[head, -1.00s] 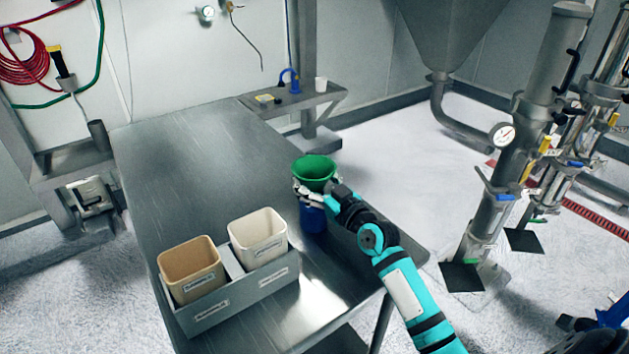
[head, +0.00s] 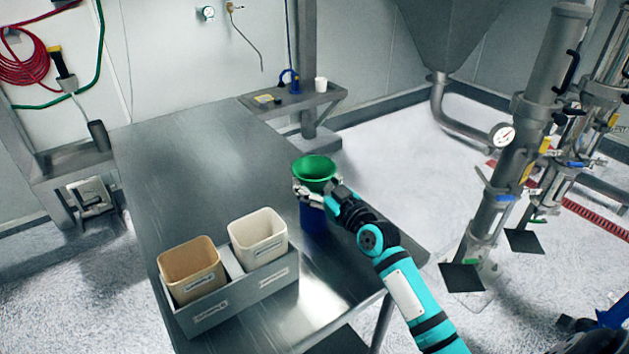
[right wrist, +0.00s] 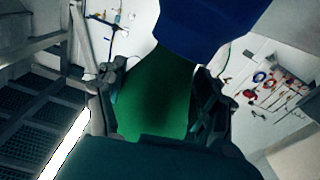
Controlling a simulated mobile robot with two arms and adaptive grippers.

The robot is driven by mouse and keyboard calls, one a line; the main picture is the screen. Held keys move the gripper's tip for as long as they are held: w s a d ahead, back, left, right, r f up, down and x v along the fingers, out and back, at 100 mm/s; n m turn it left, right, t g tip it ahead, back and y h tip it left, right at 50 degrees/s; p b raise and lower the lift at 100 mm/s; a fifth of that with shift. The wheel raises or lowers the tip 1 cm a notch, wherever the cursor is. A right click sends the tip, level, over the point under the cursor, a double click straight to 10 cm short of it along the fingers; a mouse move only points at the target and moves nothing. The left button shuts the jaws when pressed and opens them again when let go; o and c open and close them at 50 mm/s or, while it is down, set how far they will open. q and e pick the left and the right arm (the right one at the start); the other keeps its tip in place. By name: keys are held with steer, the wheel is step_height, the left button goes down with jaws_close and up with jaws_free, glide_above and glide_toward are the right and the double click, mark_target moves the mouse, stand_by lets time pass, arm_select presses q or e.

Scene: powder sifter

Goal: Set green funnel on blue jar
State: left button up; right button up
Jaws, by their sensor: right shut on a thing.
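The green funnel (head: 316,169) is upright over the blue jar (head: 313,217), which stands on the steel table near its right edge. My right gripper (head: 316,190) is shut on the funnel, with fingers on both sides of it. In the right wrist view the funnel (right wrist: 155,98) sits between the fingers and meets the blue jar (right wrist: 208,28) at the top of the picture. The fingers hide the junction in the head view, so I cannot tell how fully the funnel is seated.
A grey holder (head: 238,302) with a tan bin (head: 191,268) and a cream bin (head: 258,238) stands on the table (head: 205,165), left of the jar. The table's back is clear. A small shelf (head: 300,100) with a white cup (head: 321,84) lies beyond.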

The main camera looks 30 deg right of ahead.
steer(key=shift+f, duration=0.15)
stand_by(0.3)
steer(key=shift+r+p, duration=0.6)
steer(key=shift+r, duration=0.2)
stand_by(0.5)
steer(key=shift+f+b, duration=0.65)
steer(key=shift+f, duration=0.2)
steer(key=shift+r, duration=0.25)
steer(key=shift+r+p, duration=0.6)
steer(key=shift+p, duration=0.2)
stand_by(0.7)
steer(key=shift+f+b, duration=0.6)
steer(key=shift+f, duration=0.25)
